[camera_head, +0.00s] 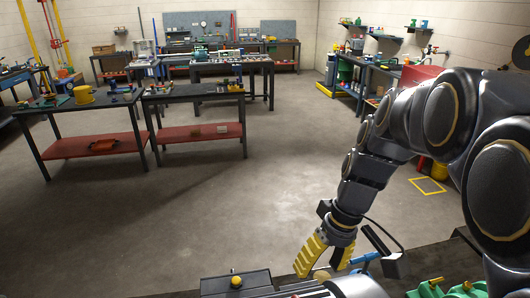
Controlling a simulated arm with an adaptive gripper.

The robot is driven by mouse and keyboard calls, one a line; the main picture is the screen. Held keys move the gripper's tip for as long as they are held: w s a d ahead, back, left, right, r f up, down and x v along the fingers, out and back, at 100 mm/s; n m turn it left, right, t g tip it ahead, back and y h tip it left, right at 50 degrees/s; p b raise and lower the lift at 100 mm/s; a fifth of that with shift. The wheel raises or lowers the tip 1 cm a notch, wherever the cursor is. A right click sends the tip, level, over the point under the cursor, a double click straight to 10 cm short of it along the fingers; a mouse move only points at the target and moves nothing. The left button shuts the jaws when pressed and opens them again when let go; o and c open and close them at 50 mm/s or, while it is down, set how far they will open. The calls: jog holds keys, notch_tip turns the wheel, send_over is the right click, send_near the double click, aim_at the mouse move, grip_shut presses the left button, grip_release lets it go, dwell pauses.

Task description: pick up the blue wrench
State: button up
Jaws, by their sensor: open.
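My gripper (321,269) reaches down over the near bench at the bottom of the view. Its two yellow fingers are spread apart, with nothing seen held between them.
Green parts (428,289) lie at the near bench's lower right. A dark box with a yellow knob (236,282) stands left of my gripper. Two dark tables with red lower shelves (95,145) stand further back at the left. Open floor lies between.

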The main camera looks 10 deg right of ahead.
jog(key=w+d+f+n+h, duration=0.2)
jog(key=w+d+f+n, duration=0.5)
jog(key=w+d+n, duration=0.4)
jog(key=n, duration=0.6)
send_over(370, 255)
jog(key=shift+h, duration=0.4)
notch_tip(370, 255, down, 8)
jog(key=shift+w+a+f, duration=0.1)
jog(key=shift+f, duration=0.05)
jog(key=shift+w+d+f, duration=0.1)
jog(key=shift+d+f, duration=0.1)
jog(key=shift+f, duration=0.5)
notch_tip(370, 255, down, 7)
jog(key=shift+r, duration=0.2)
grip_shut()
